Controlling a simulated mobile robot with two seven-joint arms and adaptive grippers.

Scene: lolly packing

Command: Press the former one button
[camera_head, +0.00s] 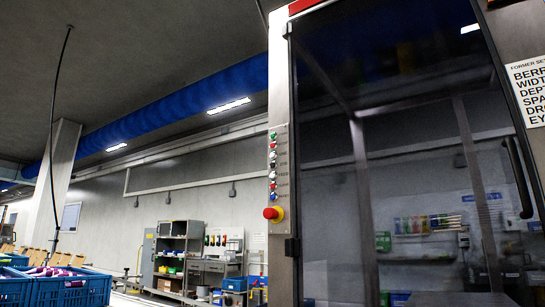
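A column of small buttons (272,165) in green, red, white and other colours runs down the metal post at the left edge of a tall glass-fronted machine (400,200). The topmost button (273,135) is green. Labels beside the buttons are too small to read, so I cannot tell which is the former one button. A larger red mushroom button (270,213) on a yellow base sits below the column. Neither of my grippers is in view.
A sign (528,90) headed "FORMER SE..." is on the machine's right side. A dark door handle (518,178) is on its glass front. Blue crates (70,292) with purple items stand at lower left. Shelving (178,255) stands at the back wall. A cable (55,130) hangs at left.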

